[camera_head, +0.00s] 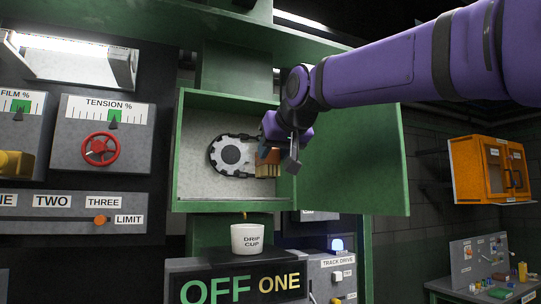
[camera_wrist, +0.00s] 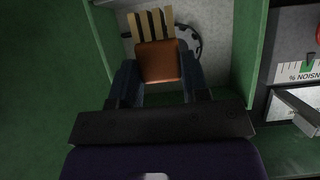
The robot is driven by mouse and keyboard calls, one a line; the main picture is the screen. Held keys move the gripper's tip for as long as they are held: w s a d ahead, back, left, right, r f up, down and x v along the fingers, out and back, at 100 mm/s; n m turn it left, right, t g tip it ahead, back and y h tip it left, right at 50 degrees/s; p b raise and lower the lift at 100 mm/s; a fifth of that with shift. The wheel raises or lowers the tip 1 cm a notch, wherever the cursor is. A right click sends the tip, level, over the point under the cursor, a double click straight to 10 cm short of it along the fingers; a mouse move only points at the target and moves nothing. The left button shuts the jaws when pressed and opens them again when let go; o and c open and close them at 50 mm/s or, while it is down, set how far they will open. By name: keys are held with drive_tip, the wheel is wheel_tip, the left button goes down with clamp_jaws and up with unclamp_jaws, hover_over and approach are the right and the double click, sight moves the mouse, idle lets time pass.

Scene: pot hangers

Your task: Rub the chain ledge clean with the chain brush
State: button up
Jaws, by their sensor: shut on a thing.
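My gripper (camera_wrist: 158,82) is shut on the chain brush, with one finger on each side of its orange-brown block (camera_wrist: 158,62). The brush's pale bristles (camera_wrist: 150,24) point away from my gripper, toward the sprocket and back of the green box. In the head view the brush (camera_head: 267,168) is inside the open green box, just right of the round sprocket with its chain (camera_head: 231,155). My gripper (camera_head: 270,150) reaches in from the right and partly hides the brush. The chain ledge cannot be told apart clearly. Whether the bristles touch anything is unclear.
The green box (camera_head: 230,206) has its door (camera_head: 352,160) swung open to the right, below my arm. A white drip cup (camera_head: 251,239) is under the box. A tension panel with a red wheel (camera_head: 101,149) is at left. An orange cabinet (camera_head: 492,170) hangs far right.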

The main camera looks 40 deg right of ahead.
drive_tip(key=w+d, duration=0.1)
drive_tip(key=w, duration=0.5)
drive_tip(key=w+d, duration=0.2)
drive_tip(key=w, duration=0.5)
drive_tip(key=w+d, duration=0.2)
drive_tip(key=w, duration=0.4)
drive_tip(key=shift+w+d+f, duration=0.15)
drive_tip(key=shift+d+f, duration=0.1)
drive_tip(key=shift+f, duration=0.15)
drive_tip(key=shift+w+d+f, duration=0.1)
drive_tip(key=shift+w+f, duration=0.25)
drive_tip(key=shift+f, duration=0.25)
drive_tip(key=shift+s+f, duration=0.1)
drive_tip(key=shift+f, duration=0.7)
drive_tip(key=shift+f, duration=0.65)
drive_tip(key=shift+s, duration=0.1)
